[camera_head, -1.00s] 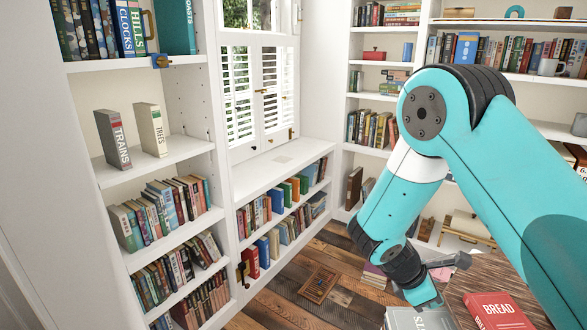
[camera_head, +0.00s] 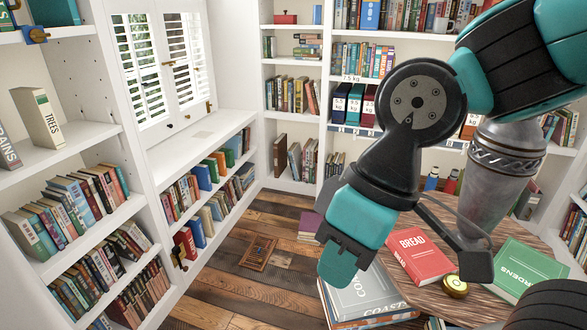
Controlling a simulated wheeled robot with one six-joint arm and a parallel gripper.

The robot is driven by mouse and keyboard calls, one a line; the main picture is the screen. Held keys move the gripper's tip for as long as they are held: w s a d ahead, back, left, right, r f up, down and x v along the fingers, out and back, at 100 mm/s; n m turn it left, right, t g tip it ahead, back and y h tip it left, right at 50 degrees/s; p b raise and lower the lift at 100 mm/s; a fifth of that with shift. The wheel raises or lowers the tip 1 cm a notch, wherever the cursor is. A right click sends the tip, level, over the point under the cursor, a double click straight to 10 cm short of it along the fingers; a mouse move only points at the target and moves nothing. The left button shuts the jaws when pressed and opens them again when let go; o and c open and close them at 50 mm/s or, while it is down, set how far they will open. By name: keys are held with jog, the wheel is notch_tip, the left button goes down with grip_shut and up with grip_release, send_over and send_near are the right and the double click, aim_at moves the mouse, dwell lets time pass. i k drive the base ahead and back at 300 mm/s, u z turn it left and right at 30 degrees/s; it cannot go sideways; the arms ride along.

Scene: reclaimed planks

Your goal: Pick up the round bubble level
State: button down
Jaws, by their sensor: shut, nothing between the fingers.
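My gripper (camera_head: 338,264) is teal and points down, shut and empty. In the picture it is left of the level, over the edge of the stacked books. It appears apart from the level; its height above the books is hard to judge.
A red BREAD book (camera_head: 417,255) and a green book (camera_head: 517,270) flank the level. Stacked books (camera_head: 368,296) are at left. A wooden item (camera_head: 258,252) lies on the floor.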

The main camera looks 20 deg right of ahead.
aim_at(451, 285)
jog(key=z, duration=0.9)
jog(key=k, duration=1.1)
jog(key=u, duration=1.4)
jog(key=i, duration=0.75)
jog(key=z, duration=0.65)
jog(key=i, duration=0.6)
jog(key=z, duration=0.7)
